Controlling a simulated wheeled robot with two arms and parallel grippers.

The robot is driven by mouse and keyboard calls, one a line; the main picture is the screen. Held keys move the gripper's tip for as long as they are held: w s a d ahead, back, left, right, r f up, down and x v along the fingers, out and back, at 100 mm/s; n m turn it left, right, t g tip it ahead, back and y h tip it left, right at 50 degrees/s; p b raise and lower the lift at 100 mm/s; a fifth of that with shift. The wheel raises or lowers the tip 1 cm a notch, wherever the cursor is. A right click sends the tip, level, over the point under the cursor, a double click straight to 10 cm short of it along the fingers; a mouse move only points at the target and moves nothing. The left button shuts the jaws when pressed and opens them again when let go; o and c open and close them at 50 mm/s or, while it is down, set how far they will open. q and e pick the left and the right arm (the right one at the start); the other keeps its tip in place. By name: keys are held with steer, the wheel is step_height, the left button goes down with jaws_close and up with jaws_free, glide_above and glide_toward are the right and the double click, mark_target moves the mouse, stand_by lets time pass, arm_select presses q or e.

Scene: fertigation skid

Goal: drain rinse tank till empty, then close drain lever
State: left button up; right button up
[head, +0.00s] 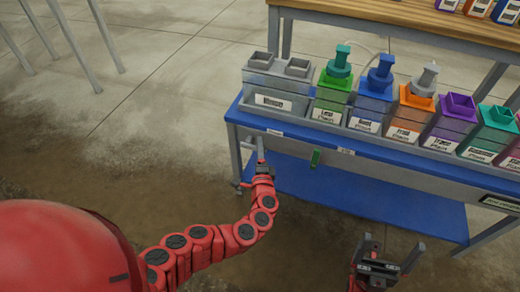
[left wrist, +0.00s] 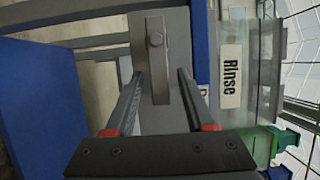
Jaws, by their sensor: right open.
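The grey rinse tank (head: 270,85), labelled Rinse, stands at the left end of the blue shelf. Its label (left wrist: 231,75) shows turned sideways in the left wrist view. Its water level cannot be made out. The grey drain lever (left wrist: 157,75) with a bolt at one end lies parallel to the label's text, on the skid's front. My left gripper (head: 257,148) is at the front edge below the tank. In the left wrist view its fingers (left wrist: 160,85) stand either side of the lever, with gaps showing. My right gripper (head: 389,254) is open and empty, low in front of the skid.
A row of coloured tanks, green (head: 331,95), blue (head: 370,105), orange (head: 408,115) and purple (head: 449,120), continues right of the rinse tank.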

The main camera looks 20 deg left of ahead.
arm_select(q)
jaws_close()
stand_by(1.2)
